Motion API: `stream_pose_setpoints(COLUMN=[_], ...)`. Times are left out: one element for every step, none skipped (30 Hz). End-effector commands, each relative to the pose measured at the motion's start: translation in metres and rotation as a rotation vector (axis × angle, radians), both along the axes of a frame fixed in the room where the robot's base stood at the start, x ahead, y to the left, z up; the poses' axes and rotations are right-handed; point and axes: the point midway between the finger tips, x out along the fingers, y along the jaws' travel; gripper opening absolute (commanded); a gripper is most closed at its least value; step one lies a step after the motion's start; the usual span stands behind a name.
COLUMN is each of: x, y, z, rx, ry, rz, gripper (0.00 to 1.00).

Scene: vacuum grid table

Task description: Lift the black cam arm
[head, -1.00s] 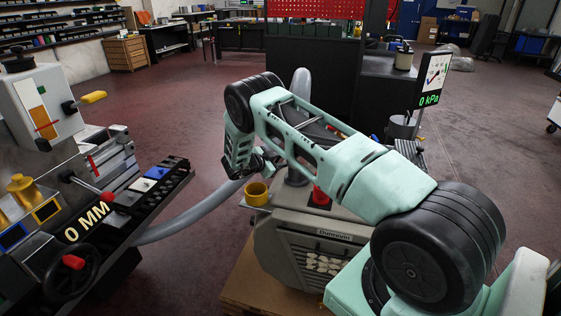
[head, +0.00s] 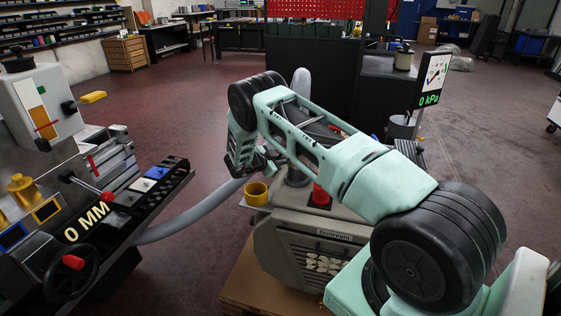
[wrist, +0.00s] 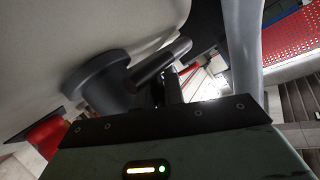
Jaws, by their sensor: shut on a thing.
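The black cam arm (wrist: 162,62) shows in the wrist view as a dark rod sticking out at a slant from beside a dark round fitting (wrist: 98,85). My gripper (wrist: 170,88) is shut on the cam arm, with its dark fingers close against the rod. The exact contact is dark and hard to make out. In the head view my gripper (head: 262,162) is beside the dark fitting (head: 296,174) on top of the grey pump (head: 318,233). The cam arm itself is too small or hidden to tell there.
A yellow cup (head: 257,194) and a red cap (head: 320,195) sit on the pump close to my gripper. A thick grey hose (head: 190,221) runs left to the machine with the "0 MM" label. A gauge sign (head: 433,78) reads 0 kPa. Open floor lies behind.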

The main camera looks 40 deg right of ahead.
Motion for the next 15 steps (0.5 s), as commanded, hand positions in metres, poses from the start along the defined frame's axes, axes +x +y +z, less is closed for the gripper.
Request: stream_pose_setpoints(x=[0.000,0.001,0.002,0.003,0.003,0.005,0.006,0.007,0.008,0.009,0.010,0.011,0.012,0.013,0.014], y=[0.000,0.000,0.001,0.002,0.002,0.003,0.003,0.004,0.005,0.005,0.006,0.007,0.008,0.008,0.009], z=[0.000,0.001,0.002,0.002,0.002,0.003,0.004,0.005,0.005,0.006,0.007,0.007,0.008,0.009,0.010], rx=[0.012,0.019,0.032,0.042,0.052,0.067,0.081,0.093,0.111,0.125,0.139,0.159,0.172,0.188,0.206], ry=[-0.016,-0.031,-0.051,-0.068,-0.085,-0.110,-0.132,-0.154,-0.184,-0.208,-0.233,-0.265,-0.290,-0.315,-0.346], rz=[-0.001,-0.002,-0.001,-0.002,-0.001,0.000,-0.001,-0.002,-0.002,-0.002,-0.001,-0.002,-0.001,-0.002,-0.001], gripper=[0.00,0.00,0.00,0.00,0.00,0.00,0.00,0.00,0.00,0.00,0.00,0.00,0.00,0.00,0.00])
